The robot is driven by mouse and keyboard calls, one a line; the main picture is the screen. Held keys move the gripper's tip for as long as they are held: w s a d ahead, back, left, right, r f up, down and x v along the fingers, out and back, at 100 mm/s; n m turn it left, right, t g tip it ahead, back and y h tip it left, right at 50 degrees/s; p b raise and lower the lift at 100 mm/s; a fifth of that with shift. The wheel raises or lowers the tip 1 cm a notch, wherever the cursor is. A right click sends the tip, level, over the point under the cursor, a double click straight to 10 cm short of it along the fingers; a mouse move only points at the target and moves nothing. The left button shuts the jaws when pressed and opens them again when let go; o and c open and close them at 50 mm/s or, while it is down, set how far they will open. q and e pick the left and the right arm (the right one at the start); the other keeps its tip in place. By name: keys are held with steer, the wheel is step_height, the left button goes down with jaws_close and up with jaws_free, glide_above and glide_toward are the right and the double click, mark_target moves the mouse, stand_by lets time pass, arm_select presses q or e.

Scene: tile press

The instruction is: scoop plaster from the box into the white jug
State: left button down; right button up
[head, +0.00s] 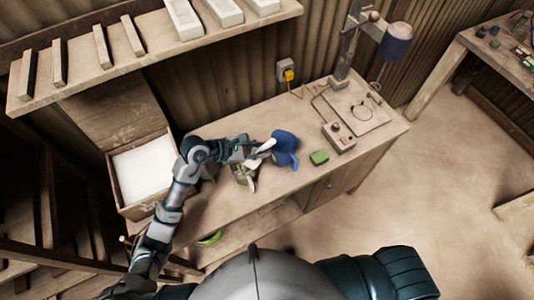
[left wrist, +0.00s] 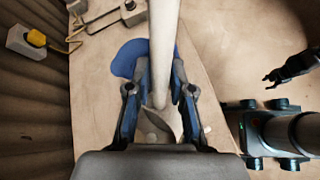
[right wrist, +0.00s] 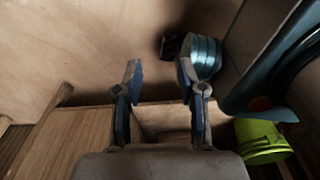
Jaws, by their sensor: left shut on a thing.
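The wooden box (head: 118,190) at the bench's left end holds white plaster (head: 145,168). My left gripper (head: 262,150) is over the bench, right of the box. It is shut on a pale handle (head: 267,145), which also runs up the left wrist view (left wrist: 165,50). A pale curved piece (head: 251,184) hangs below the gripper; another pale shape (left wrist: 160,124) shows between the fingers. I cannot tell whether these are scoop or white jug. A blue jug (head: 285,150) stands just right of the gripper. My right gripper (right wrist: 158,84) is open and empty, outside the head view.
A stand with a blue-grey head (head: 397,42) is at the bench's right end. A shelf (head: 85,80) overhangs the back left. A green bucket (right wrist: 262,142) shows in the right wrist view.

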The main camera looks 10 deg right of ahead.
arm_select(q)
steer(key=shift+w+a+r+n+g+h+b, duration=0.1)
steer(key=shift+w+a+r+n+h+b, duration=0.05)
steer(key=shift+a+h+b, duration=0.25)
steer(key=shift+w+a+r+n+g+h+b, duration=0.1)
steer(key=shift+w+a+h+b, duration=0.1)
steer(key=shift+a+b, duration=0.25)
steer(key=shift+w+a+r+n+g+h+b, duration=0.15)
steer(key=shift+a+h+b, duration=0.15)
steer(key=shift+a, duration=0.25)
steer(key=r+h+b, duration=0.1)
steer(key=w+a+r+n+h+b, duration=0.1)
steer(key=shift+b, duration=0.3)
arm_select(e)
steer(key=f, duration=0.1)
steer(key=a+f, duration=0.1)
steer(key=f, duration=0.1)
steer(key=a+f, duration=0.1)
steer(key=f, duration=0.1)
steer(key=shift+s+f, duration=0.1)
steer(key=shift+s, duration=0.25)
steer(key=shift+d, duration=0.25)
